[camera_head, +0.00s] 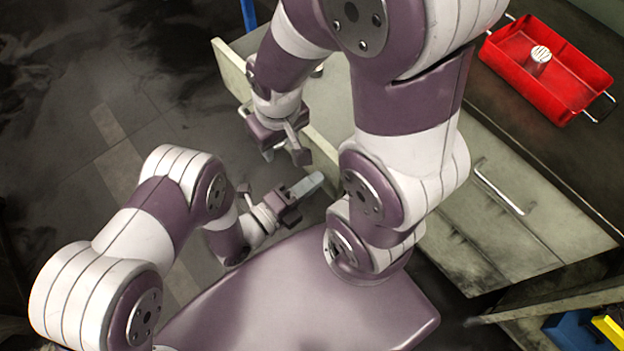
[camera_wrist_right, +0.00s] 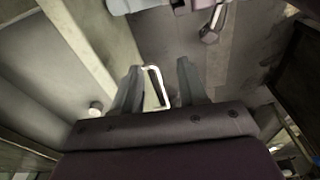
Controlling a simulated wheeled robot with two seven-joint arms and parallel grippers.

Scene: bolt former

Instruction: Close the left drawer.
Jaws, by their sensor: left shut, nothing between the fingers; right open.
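The left drawer (camera_head: 228,65) stands pulled out from the cabinet, its pale front panel facing left in the head view. My right arm hides much of its inside. Its handle (camera_wrist_right: 155,86) shows as a light bar in the right wrist view; part of it shows in the head view (camera_head: 243,112). My right gripper (camera_head: 285,153) is open outside the drawer front, with the handle between its fingers (camera_wrist_right: 160,80) in the wrist view, closer to the left finger. Contact cannot be told. My left gripper (camera_head: 308,186) is shut and empty, just below the right one in the picture.
A closed cabinet front with a bar handle (camera_head: 498,188) is at right. A red tray (camera_head: 525,67) holding a pale round piece stands on the dark top. A small round knob-like piece (camera_wrist_right: 96,108) is beside the drawer panel. Floor at left is clear.

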